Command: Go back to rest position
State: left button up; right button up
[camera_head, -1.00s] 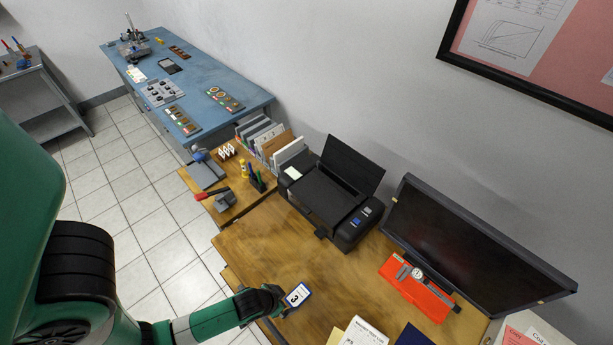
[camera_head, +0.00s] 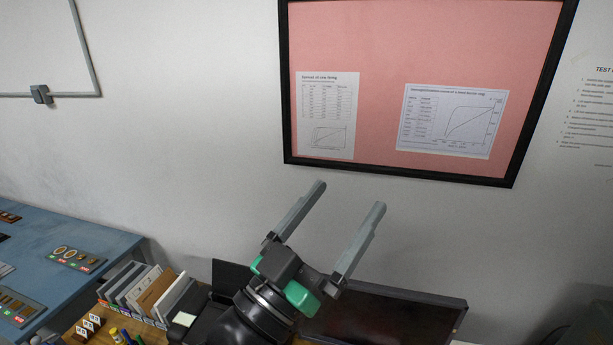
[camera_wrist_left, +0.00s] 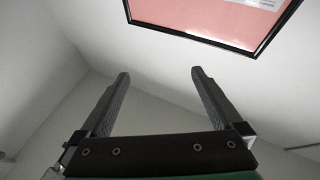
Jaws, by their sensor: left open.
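My left gripper (camera_head: 345,208) is raised in front of the wall, its two grey fingers pointing up and spread wide with nothing between them. In the left wrist view the same gripper (camera_wrist_left: 158,75) shows both fingers apart and empty, against bare wall and ceiling. It is above the desk and below the framed pink board (camera_head: 400,80). My right gripper does not show in either view.
A dark monitor (camera_head: 385,318) and part of a black printer (camera_head: 228,275) are behind and below the gripper. A row of upright folders (camera_head: 150,292) stands left of the printer. A blue bench (camera_head: 60,240) is at the far left. The wall around the fingers is bare.

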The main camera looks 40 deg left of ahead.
pick_arm(q)
jog(key=s+d+r+t+h, duration=0.1)
jog(key=s+r+t, duration=0.1)
jog(key=s+r, duration=0.2)
jog(key=s+d+r+m+t+h, duration=0.1)
jog(key=s+r, duration=0.3)
jog(key=r, duration=0.5)
jog(key=shift+s+d+m+t, duration=0.15)
jog(key=shift+s+m+t, duration=0.15)
jog(key=shift+t, duration=0.3)
